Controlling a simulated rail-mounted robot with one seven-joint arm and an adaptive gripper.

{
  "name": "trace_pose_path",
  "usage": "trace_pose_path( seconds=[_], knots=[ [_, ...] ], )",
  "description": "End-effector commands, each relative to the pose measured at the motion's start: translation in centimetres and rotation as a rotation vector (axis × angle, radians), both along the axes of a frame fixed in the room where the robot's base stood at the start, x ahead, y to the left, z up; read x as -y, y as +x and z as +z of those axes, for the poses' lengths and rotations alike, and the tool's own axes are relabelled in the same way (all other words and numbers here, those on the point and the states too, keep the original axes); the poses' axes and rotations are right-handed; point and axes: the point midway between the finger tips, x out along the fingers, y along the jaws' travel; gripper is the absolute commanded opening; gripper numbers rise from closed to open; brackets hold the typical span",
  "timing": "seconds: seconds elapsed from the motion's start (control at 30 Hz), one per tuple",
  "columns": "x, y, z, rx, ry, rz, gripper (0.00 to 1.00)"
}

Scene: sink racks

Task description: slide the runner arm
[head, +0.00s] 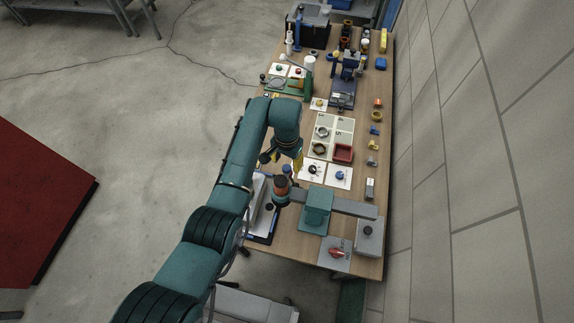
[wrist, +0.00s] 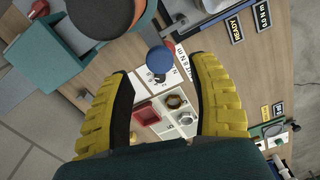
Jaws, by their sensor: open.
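A grey horizontal bar, which looks like the runner arm (head: 345,204), runs through a teal block (head: 317,208) near the front of the bench. An orange and dark round piece (head: 281,190) is at its left end. In the wrist view, the round piece (wrist: 98,18) is at the top left, with the teal block (wrist: 45,58) beside it. My gripper (head: 283,160) is just behind the round piece in the head view. It also shows in the wrist view (wrist: 162,72), with its yellow fingers spread and empty. The round piece lies outside the fingers.
A blue knob (wrist: 159,60) on a white card shows between the fingers, farther off. A red tray (head: 343,153) and hex nuts lie on white panels beyond. A grey box (head: 369,237) and a red-handled part (head: 336,252) are at the bench's near end. A wall runs along the right.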

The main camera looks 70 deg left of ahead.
Motion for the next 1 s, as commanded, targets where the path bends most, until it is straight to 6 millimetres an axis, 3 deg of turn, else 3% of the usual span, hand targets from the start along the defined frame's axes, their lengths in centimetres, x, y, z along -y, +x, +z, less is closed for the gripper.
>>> trace_pose_path(
  seconds=[0.2,0.53,0.83,1.0],
  knots=[
    [0.0,0.0,-3.2,0.001,0.001,0.000,0.60],
    [0.0,0.0,-3.6,0.002,0.001,0.000,0.59],
    [0.0,0.0,-3.6,0.002,0.001,0.000,0.01],
    [0.0,0.0,-3.6,0.002,0.001,0.000,0.00]
  ],
)
